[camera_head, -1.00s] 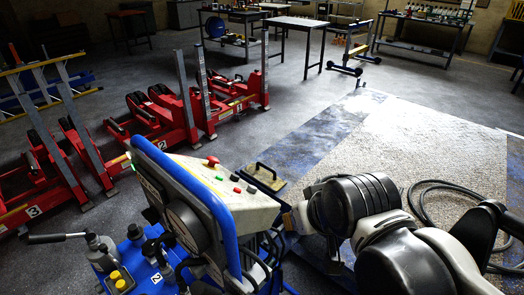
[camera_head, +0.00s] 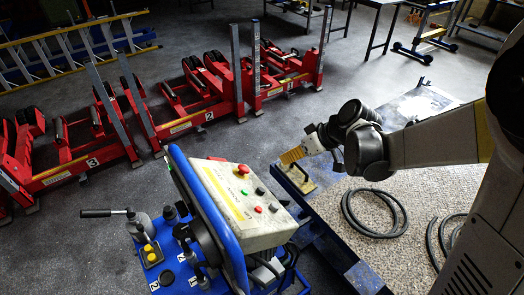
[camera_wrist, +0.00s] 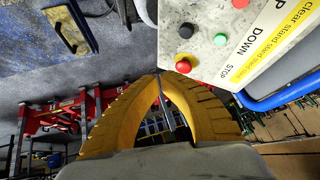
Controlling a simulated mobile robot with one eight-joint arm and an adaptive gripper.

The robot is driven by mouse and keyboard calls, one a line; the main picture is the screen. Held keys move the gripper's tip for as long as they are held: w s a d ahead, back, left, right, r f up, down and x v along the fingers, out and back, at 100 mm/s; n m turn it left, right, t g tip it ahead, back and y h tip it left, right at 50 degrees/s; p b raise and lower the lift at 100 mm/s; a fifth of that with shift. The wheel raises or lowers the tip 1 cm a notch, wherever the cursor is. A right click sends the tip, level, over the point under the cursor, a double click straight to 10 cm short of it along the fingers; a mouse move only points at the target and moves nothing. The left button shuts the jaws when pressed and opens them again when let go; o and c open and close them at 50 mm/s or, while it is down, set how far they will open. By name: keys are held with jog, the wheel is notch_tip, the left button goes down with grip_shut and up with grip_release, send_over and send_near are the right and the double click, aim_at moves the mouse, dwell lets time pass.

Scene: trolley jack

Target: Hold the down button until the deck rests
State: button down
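The grey control box (camera_head: 235,208) stands tilted on a blue frame at lower centre in the head view. Its sloped face carries a red mushroom button (camera_head: 243,169), a green button (camera_head: 244,192), a red button (camera_head: 258,209) and black buttons. In the wrist view the green button (camera_wrist: 220,40), a black button (camera_wrist: 186,30) and the red button (camera_wrist: 183,66) sit near printed words DOWN and STOP. I cannot tell which button DOWN labels. My gripper (camera_head: 283,160), with yellow fingers, is beyond and right of the box, apart from it. Its tips (camera_wrist: 158,73) meet, empty. I cannot identify the deck.
Several red numbered lifting columns (camera_head: 205,90) stand behind and left. A plate with a black handle (camera_head: 298,178) lies on a dark blue beam below my gripper. A coiled black hose (camera_head: 375,212) lies on the right. A lever (camera_head: 103,213) projects left of the box.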

jog(key=shift+w+a+f+n+y+p, duration=0.45)
jog(key=shift+w+a+n, duration=0.2)
jog(key=shift+w, duration=0.2)
jog(key=shift+f, duration=0.15)
jog(key=b, duration=0.5)
send_near(257, 186)
jog(key=w+a+f, duration=0.2)
jog(key=w, duration=0.1)
jog(key=shift+a+f, duration=0.1)
jog(key=shift+f, duration=0.05)
jog(key=shift+s+a+f, duration=0.2)
jog(key=shift+a+f, duration=0.05)
jog(key=shift+a, duration=0.05)
jog(key=shift+f, duration=0.1)
dwell(0.3)
jog(key=shift+s+a+f+b, duration=0.15)
jog(key=shift+a+f+b, duration=0.1)
jog(key=shift+b, duration=0.25)
jog(key=shift+s+a+f+b, duration=0.2)
jog(key=shift+a+f+b, duration=0.05)
jog(key=shift+f+b, duration=0.2)
dwell(0.6)
jog(key=shift+r, duration=0.1)
dwell(2.0)
jog(key=shift+w+d+r+p, duration=0.35)
jog(key=shift+d+r+p, duration=0.15)
jog(key=shift+r, duration=0.2)
